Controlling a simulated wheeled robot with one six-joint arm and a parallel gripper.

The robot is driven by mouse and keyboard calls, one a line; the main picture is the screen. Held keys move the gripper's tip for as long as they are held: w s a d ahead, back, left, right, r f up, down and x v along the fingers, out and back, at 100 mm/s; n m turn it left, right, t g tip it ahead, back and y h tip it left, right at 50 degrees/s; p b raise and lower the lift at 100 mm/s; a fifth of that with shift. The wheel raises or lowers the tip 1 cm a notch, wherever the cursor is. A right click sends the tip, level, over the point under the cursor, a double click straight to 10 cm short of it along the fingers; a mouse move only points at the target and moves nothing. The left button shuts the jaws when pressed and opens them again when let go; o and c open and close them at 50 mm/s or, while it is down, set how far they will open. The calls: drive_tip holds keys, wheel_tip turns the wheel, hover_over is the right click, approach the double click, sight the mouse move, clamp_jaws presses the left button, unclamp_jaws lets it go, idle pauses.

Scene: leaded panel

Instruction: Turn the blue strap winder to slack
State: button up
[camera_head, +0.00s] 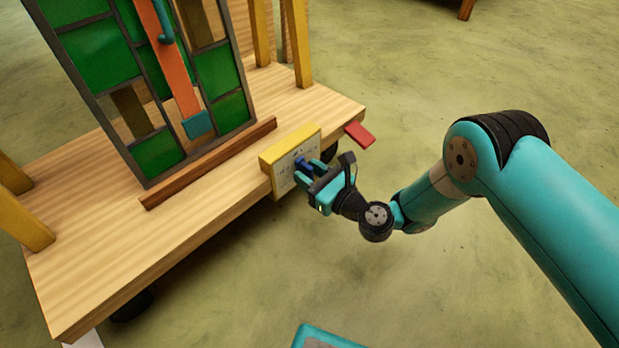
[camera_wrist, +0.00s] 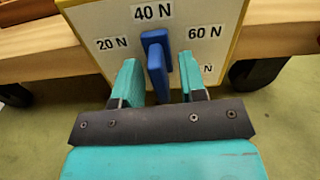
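The blue strap winder (camera_wrist: 155,62) is a flat lever on a white dial face (camera_wrist: 102,18) in a yellow-edged box (camera_head: 274,158). In the wrist view it stands upright below the 40 N label, with 20 N to its left and 60 N to its right. A further label at lower right is partly hidden by a finger; no slack mark is readable. In the head view the winder (camera_head: 303,162) is small and partly covered. My gripper (camera_wrist: 159,66) is open, its teal fingers on either side of the lever, with a gap visible on the right. My gripper (camera_head: 309,173) faces the box.
The box is at the front edge of a wooden bench (camera_head: 190,228). A leaded panel (camera_head: 95,50) with green panes and an orange band (camera_head: 172,70) stands behind a brown rail (camera_head: 210,163). A red tab (camera_head: 359,135) sticks out right of the box.

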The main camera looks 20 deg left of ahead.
drive_tip(key=c, duration=0.7)
